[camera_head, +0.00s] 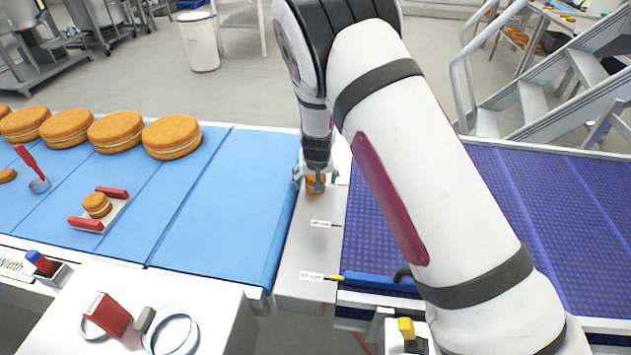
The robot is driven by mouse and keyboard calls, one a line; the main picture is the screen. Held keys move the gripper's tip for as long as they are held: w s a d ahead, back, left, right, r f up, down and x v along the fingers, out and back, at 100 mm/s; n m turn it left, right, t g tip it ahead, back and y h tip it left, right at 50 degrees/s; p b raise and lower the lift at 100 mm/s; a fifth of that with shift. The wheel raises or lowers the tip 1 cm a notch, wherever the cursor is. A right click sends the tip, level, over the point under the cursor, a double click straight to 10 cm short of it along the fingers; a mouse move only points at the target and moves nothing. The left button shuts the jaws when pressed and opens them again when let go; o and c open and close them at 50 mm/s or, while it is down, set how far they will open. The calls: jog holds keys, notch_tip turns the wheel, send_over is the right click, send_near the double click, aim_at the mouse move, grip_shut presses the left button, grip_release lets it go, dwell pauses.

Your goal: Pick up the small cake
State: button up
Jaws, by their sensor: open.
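A small round orange-brown cake (316,185) sits on the narrow metal plate (308,255) between the two belts. My gripper (316,178) is right above it, pointing down, with its open fingers at the cake's sides. Part of the cake is hidden behind the gripper, and I cannot tell whether the fingers touch it. Another small layered cake (97,204) sits on a small tray with red side blocks on the blue belt at the left.
Several large layered cakes (172,137) stand in a row along the far side of the blue belt (225,200). A red-handled tool (30,165) lies at the left. The purple belt (585,215) at the right looks empty. A blue-handled tool (375,282) lies near the plate's front.

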jog(key=shift+c, duration=0.5)
jog(key=c, duration=0.8)
jog(key=shift+o, duration=0.2)
jog(key=shift+r, duration=0.1)
